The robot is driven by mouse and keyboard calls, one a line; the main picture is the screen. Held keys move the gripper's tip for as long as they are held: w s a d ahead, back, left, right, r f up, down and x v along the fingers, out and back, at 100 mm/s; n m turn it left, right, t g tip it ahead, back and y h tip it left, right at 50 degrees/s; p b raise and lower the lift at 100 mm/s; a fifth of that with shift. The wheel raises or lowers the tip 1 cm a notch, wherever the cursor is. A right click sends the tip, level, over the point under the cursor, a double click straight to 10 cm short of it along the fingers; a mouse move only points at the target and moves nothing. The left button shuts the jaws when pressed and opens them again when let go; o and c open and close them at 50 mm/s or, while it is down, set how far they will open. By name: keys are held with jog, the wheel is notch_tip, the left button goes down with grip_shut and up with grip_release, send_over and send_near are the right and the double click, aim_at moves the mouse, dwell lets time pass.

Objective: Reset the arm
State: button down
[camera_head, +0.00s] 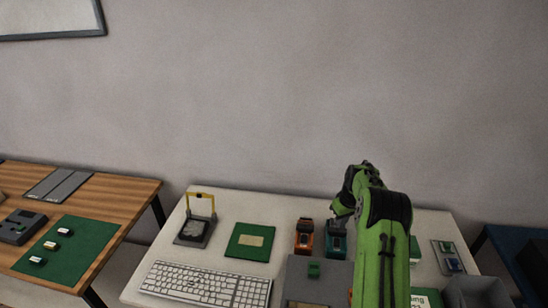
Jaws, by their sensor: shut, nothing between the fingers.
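My green and black arm (372,235) reaches up from the lower right over the white table (225,198) and bends at the top. My gripper (339,216) hangs at its far end, small and dark, just above a teal and black device (336,241) in this view. It is shut and empty. I cannot tell whether it touches the device. The arm hides part of the table behind it.
An orange and black device (304,237) stands left of the teal one. A keyboard (205,284), green board (251,241), yellow-framed stand (198,222) and grey box (315,278) share the table. A grey bin (476,292) is at right. A wooden table (120,190) stands left.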

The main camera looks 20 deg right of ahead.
jog(key=s+a+r+t+h, duration=0.1)
jog(key=s+a+r, duration=0.3)
jog(key=a+r, duration=0.5)
jog(key=s+a+r+t, duration=0.1)
jog(key=s+a+r, duration=0.4)
jog(key=r, duration=0.8)
jog(key=s+a+r, duration=0.5)
jog(key=s+a, duration=0.2)
jog(key=s, duration=0.4)
jog(key=s+a+f+t, duration=0.1)
jog(key=s+a, duration=0.1)
jog(key=s, duration=0.5)
jog(key=s+a+f, duration=0.1)
jog(key=s+a, duration=0.1)
jog(key=s, duration=0.5)
jog(key=shift+f+m+t+y, duration=0.3)
jog(key=shift+m+t+y, duration=0.1)
jog(key=shift+a, duration=0.1)
